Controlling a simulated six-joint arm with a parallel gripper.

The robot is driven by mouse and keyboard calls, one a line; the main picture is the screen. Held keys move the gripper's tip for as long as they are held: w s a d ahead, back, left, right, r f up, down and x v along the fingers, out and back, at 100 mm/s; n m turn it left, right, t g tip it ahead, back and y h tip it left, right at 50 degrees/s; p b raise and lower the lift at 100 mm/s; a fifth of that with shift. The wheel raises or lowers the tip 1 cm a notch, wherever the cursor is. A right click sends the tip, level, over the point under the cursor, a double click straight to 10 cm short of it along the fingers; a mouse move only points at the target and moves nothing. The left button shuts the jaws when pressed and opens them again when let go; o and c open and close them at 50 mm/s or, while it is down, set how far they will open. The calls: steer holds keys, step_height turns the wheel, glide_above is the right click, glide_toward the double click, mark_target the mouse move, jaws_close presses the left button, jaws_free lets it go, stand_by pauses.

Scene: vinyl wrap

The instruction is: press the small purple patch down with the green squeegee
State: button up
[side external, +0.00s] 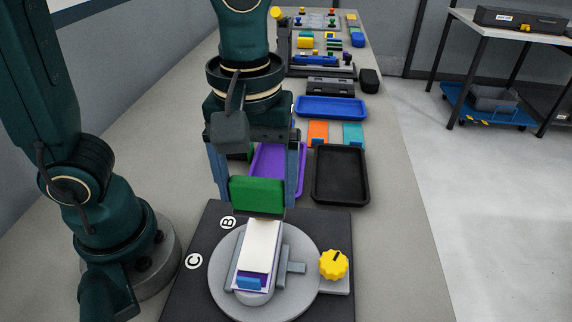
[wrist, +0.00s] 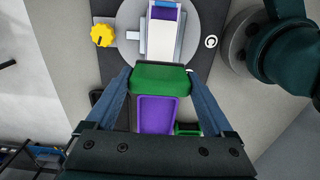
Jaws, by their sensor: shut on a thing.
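My gripper (side external: 257,188) is shut on the green squeegee (side external: 257,197), which sits crosswise between the two blue-grey fingers. The wrist view also shows the squeegee (wrist: 160,79) between the fingers. A white block (side external: 259,245) lies on the round grey turntable (side external: 301,256), in front of the squeegee in the side view. A small purple patch (side external: 252,272) shows near the block's front end, beside a blue piece (side external: 250,283). The wrist view shows the purple patch (wrist: 164,13) at the top edge. The squeegee is close to the block's far end; I cannot tell whether they touch.
A yellow knob (side external: 334,264) stands right of the turntable on the dark base (side external: 195,286). A purple tray (side external: 267,170) and a black tray (side external: 341,201) lie behind. A blue tray (side external: 331,115), an orange card (side external: 317,132) and a teal card (side external: 353,134) are farther back.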

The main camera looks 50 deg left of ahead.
steer(key=shift+r, duration=1.8)
